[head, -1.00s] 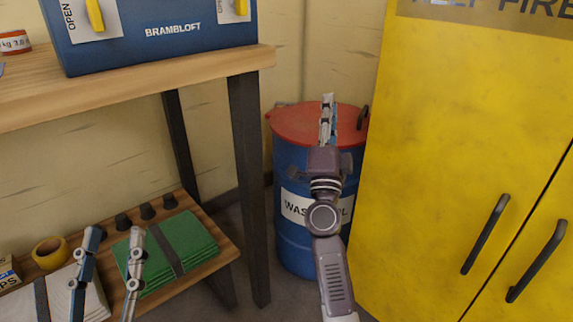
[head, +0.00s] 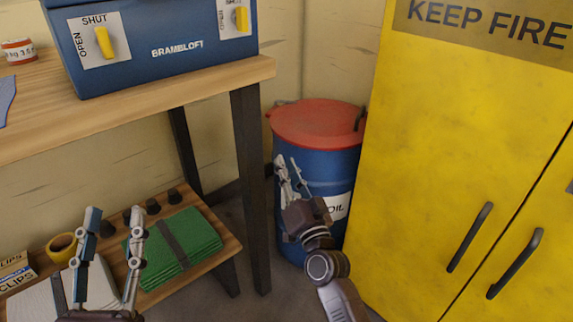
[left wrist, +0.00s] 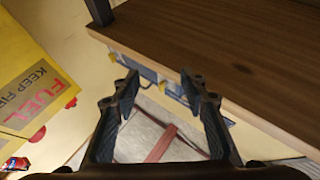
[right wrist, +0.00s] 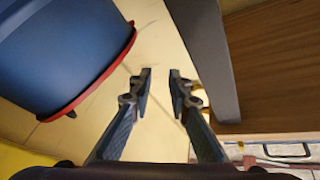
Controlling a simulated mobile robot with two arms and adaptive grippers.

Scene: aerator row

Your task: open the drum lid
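The blue drum (head: 318,165) stands on the floor between the workbench and the yellow cabinet. Its red lid (head: 318,124) lies flat on top, with a dark handle-like part (head: 360,117) at its right edge. My right gripper (head: 287,163) is in front of the drum's left side, below the lid; its fingertips are apart and empty. In the right wrist view, the drum (right wrist: 55,45) and its red rim (right wrist: 105,75) are left of the fingers (right wrist: 160,75). My left gripper (head: 113,218) is open and empty before the bench's lower shelf, away from the drum.
The workbench (head: 150,97) carries a blue BRAMBLOFT box (head: 155,65); its dark leg (head: 250,190) stands left of the drum. The yellow cabinet (head: 450,150) closely borders the drum's right. The lower shelf (head: 215,245) holds a green folded stack (head: 185,240) and a yellow roll (head: 62,246).

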